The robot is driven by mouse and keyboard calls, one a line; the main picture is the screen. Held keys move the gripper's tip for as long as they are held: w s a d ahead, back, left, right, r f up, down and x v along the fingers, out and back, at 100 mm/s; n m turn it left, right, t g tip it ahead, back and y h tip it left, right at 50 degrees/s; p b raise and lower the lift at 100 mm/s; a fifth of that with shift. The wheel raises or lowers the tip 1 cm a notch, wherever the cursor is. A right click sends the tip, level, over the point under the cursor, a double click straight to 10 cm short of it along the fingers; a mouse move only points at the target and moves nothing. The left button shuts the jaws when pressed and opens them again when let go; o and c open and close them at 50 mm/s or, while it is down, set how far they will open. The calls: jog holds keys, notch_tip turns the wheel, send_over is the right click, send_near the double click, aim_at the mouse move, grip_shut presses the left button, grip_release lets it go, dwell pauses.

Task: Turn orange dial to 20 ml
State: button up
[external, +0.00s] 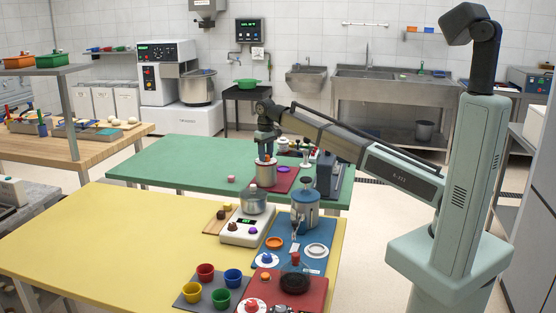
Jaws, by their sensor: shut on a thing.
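My gripper (266,149) points straight down over the far green table. It is shut on a small orange part, seemingly the orange dial (267,157), at the top of a pale metal canister (265,174). The fingers cover much of this part. The canister stands upright on a red mat (284,184). The dial's marks and its setting are too small to read.
A purple round piece (284,170) and a dark grey machine (327,172) stand right of the canister. The green table's left part is clear.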

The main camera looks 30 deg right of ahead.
dwell(0.3)
jog(key=o, duration=1.1)
jog(key=shift+c, duration=0.2)
notch_tip(320, 180, up, 14)
jog(key=shift+f, duration=0.15)
